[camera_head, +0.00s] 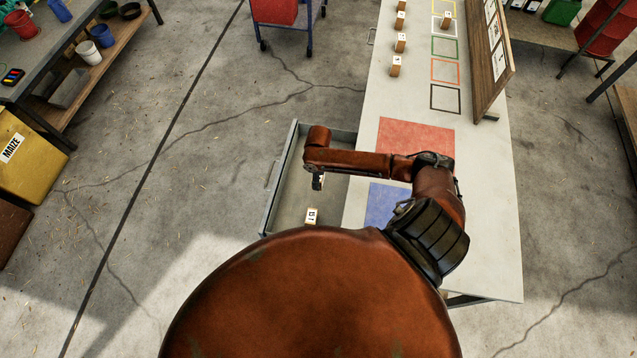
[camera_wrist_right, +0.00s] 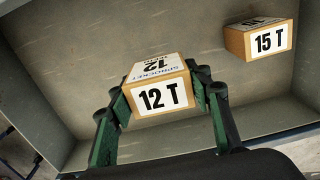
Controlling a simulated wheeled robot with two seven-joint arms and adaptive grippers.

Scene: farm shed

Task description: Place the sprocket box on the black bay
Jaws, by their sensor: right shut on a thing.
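The wrist view shows a wooden sprocket box (camera_wrist_right: 158,88) with a white "12 T" label and "SPROCKET" on its top. My right gripper (camera_wrist_right: 163,97) is shut on it, one green finger at each side. In the head view my right gripper (camera_head: 318,181) is over the open grey drawer (camera_head: 268,195); the box is mostly hidden there. I cannot tell whether it touches the drawer floor. The black bay (camera_head: 445,109), an empty black-outlined rectangle, is on the table right of the drawer and farther back. My left gripper is out of view.
A second box, "15 T" (camera_wrist_right: 262,40), lies in the drawer; the head view also shows it (camera_head: 311,216). Red (camera_head: 444,82) and green bays line the table beyond the black one. Several boxes stand left of them. A wooden board (camera_head: 489,75) rises at right.

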